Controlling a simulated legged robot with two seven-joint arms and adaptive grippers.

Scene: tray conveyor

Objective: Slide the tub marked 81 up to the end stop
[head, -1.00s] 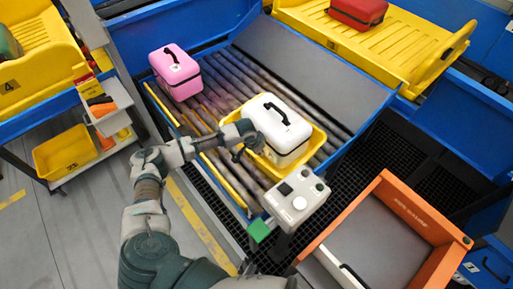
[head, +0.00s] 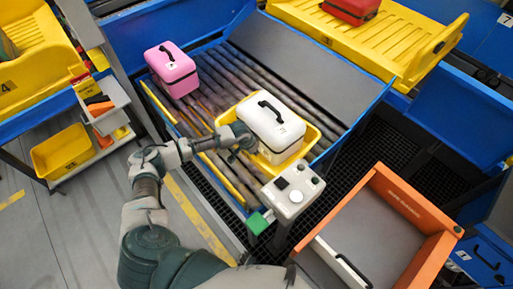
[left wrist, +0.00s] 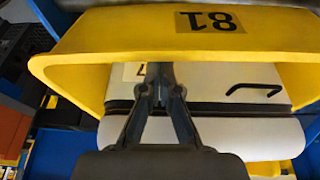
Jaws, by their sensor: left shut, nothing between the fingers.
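The yellow tub (head: 312,138) sits on the roller conveyor and carries a white case (head: 270,124) with a black handle. In the left wrist view the tub's wall (left wrist: 120,38) bears the mark 81 (left wrist: 208,22), upside down. My left gripper (head: 242,142) is at the tub's left side in the head view. In the left wrist view its fingers (left wrist: 158,80) are closed together in front of the tub and the white case, empty. I cannot tell whether they touch the tub. I cannot make out a distinct end stop. My right gripper is not in view.
A pink case (head: 172,72) stands farther up the rollers (head: 235,75). A grey control box (head: 293,190) stands near the conveyor's near end. An orange-edged bin (head: 410,210) is at lower right. A yellow rack (head: 375,38) with a red case (head: 350,10) is behind.

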